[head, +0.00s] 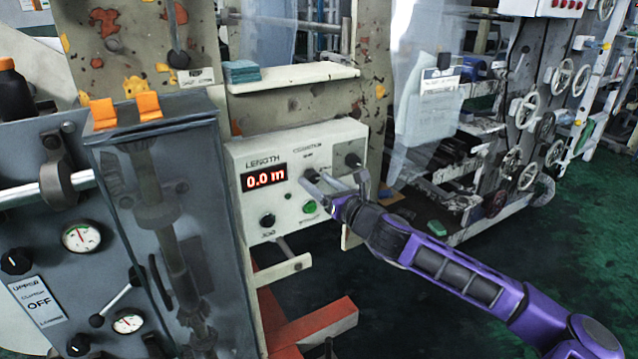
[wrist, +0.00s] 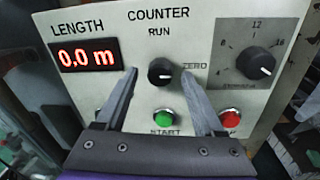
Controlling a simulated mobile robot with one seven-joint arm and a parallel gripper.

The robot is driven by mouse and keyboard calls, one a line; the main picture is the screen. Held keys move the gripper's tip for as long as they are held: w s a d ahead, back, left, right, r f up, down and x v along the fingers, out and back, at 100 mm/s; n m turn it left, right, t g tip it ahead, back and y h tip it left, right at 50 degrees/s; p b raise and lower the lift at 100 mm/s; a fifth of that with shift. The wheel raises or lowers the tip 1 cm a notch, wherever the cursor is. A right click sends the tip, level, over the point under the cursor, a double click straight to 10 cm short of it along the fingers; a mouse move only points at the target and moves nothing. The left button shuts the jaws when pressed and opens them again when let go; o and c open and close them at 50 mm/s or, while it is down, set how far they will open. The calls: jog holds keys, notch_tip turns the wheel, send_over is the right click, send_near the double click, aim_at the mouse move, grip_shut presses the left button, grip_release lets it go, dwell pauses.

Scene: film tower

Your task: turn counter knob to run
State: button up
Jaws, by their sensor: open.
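The counter knob (wrist: 161,71) is a small black round knob on a pale control panel, below the printed words COUNTER and RUN, with ZERO to its right. I cannot tell for certain which label its pointer faces. In the wrist view my gripper (wrist: 160,76) is open, with one finger on each side of the knob and gaps visible between. In the head view my gripper (head: 318,181) reaches the panel from the right, and its fingers partly hide the knob. The red LENGTH display (wrist: 88,55) reads 0.0 m.
A green START button (wrist: 163,117) and a red button (wrist: 230,118) sit below the knob, the red one close to the right finger. A dial knob (wrist: 259,65) is at the right. A grey cabinet (head: 160,200) stands left of the panel. Green floor (head: 540,230) is open at right.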

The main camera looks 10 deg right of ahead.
grip_shut()
dwell(0.4)
jog(key=shift+n, duration=0.3)
jog(key=n+p, duration=0.1)
jog(key=n, duration=0.2)
jog(key=shift+r+n+p, duration=0.15)
jog(key=shift+n+p, duration=0.15)
jog(key=shift+n, duration=0.1)
jog(key=n, duration=0.4)
jog(key=shift+h+p, duration=0.3)
jog(key=shift+h, duration=0.1)
jog(key=n, duration=0.4)
jog(key=shift+n+h, duration=0.5)
jog(key=shift+n, duration=1.8)
